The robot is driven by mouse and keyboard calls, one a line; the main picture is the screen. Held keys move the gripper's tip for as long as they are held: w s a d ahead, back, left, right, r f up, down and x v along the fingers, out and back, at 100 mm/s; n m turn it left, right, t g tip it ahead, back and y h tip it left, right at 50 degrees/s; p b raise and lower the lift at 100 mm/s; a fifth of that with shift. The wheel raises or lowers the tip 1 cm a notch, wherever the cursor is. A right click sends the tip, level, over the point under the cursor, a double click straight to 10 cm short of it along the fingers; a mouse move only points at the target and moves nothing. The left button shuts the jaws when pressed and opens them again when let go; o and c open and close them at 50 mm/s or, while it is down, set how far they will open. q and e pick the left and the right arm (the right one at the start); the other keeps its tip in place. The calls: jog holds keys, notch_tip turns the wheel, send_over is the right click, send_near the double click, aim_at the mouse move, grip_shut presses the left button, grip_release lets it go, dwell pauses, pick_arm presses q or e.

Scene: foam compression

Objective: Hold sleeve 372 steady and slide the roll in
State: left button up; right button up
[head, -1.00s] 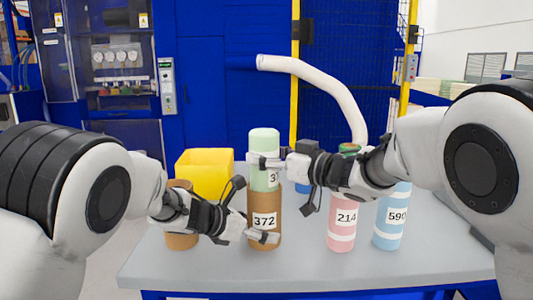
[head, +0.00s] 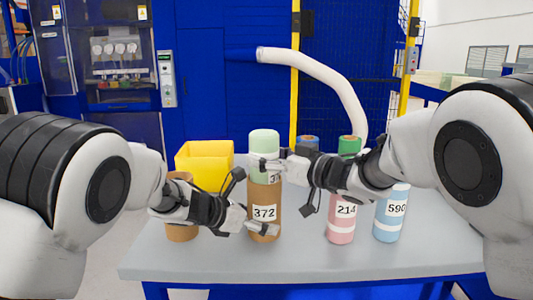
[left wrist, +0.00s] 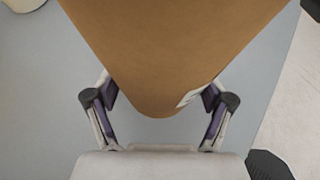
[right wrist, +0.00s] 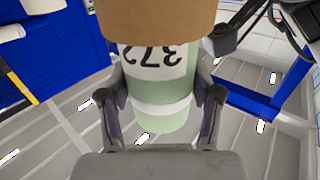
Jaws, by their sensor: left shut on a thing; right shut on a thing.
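Sleeve 372 (head: 264,228) is a brown upright tube with a white label, standing on the table in the head view. My left gripper (head: 256,229) is shut on its lower part; the left wrist view shows the sleeve (left wrist: 170,50) between both fingers. The pale green roll (head: 264,143) stands upright in line above the sleeve. My right gripper (head: 270,164) is shut on the roll's upper part. In the right wrist view the roll (right wrist: 165,117) enters the brown sleeve, whose rim meets its 372 label. The roll's inserted end is hidden.
A pink cylinder labelled 214 (head: 341,229) and a blue one labelled 590 (head: 388,229) stand to the right. Another brown cylinder (head: 181,232) is behind my left arm. A yellow bin (head: 205,165) is at the back left. The table's front strip (head: 310,264) is clear.

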aim_at(276, 174)
jog(key=shift+f, duration=0.9)
jog(key=shift+f, duration=0.25)
jog(key=shift+f, duration=0.9)
jog(key=o, duration=1.1)
jog(key=shift+o, duration=0.7)
jog(key=shift+s, duration=0.1)
jog(key=shift+a+f, duration=0.1)
jog(key=shift+s+d+r, duration=0.25)
jog(key=shift+s+d, duration=0.05)
jog(key=shift+d, duration=0.15)
jog(key=shift+s+d+r, duration=0.2)
jog(key=shift+s+d, duration=0.05)
jog(key=shift+d, duration=0.2)
jog(key=shift+s+d+r, duration=0.6)
jog(key=shift+s+d, duration=0.2)
jog(key=shift+d, duration=0.15)
jog(key=shift+s+d+r, duration=0.6)
jog(key=shift+s+d, duration=0.2)
jog(key=shift+d, duration=0.15)
